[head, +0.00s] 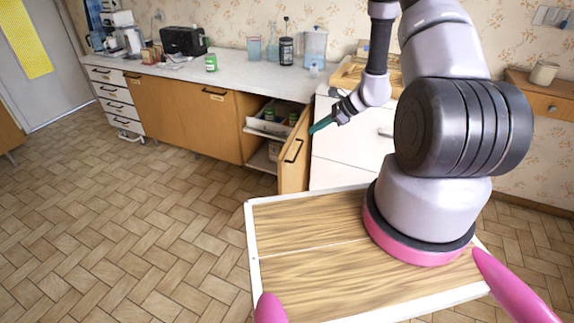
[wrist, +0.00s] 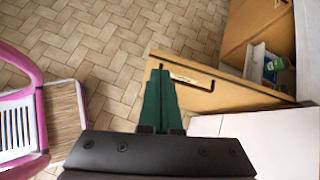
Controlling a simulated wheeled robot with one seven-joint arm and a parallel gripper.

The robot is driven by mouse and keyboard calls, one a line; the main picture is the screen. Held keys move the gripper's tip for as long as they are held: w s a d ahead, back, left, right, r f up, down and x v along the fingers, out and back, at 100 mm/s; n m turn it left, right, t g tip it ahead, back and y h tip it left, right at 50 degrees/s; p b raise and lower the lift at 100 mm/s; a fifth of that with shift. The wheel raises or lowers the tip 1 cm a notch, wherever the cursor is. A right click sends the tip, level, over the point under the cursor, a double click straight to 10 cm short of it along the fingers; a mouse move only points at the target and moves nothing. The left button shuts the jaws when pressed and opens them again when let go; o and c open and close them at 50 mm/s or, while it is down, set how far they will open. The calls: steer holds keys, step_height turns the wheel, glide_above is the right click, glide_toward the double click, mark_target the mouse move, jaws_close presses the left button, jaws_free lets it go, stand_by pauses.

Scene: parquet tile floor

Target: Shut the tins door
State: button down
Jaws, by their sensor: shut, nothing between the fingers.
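The tins door (head: 296,162) is a wooden cabinet door with a dark bar handle. It stands wide open, swung out from the counter front toward me. Behind it the open cupboard shows shelves with tins (head: 268,115). My gripper (head: 313,129) has teal fingers, shut and empty, at the door's upper right side. In the wrist view the fingers (wrist: 160,90) overlap the door (wrist: 225,93), left of its handle's middle. I cannot tell whether they touch it. The wrist view also shows part of the cupboard inside (wrist: 262,62).
A white cabinet front (head: 345,150) stands just right of the open door. The counter (head: 165,75) holds a toaster (head: 184,40), bottles and jars. White drawers (head: 113,95) are at the far left. The parquet floor (head: 150,190) left of the door is clear.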

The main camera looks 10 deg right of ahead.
step_height(320, 180, down, 10)
steer(key=s+d+m, duration=0.2)
steer(key=m, duration=0.1)
glide_toward(283, 168)
step_height(283, 168, down, 4)
steer(key=shift+h, duration=0.3)
steer(key=shift+w+a+r, duration=0.1)
steer(key=shift+w+a, duration=0.2)
steer(key=shift+a, duration=0.4)
steer(key=shift+w+a, duration=0.25)
steer(key=shift+a, duration=0.4)
steer(key=shift+w+a+r, duration=0.1)
steer(key=shift+w+a, duration=0.2)
steer(key=shift+a, duration=0.4)
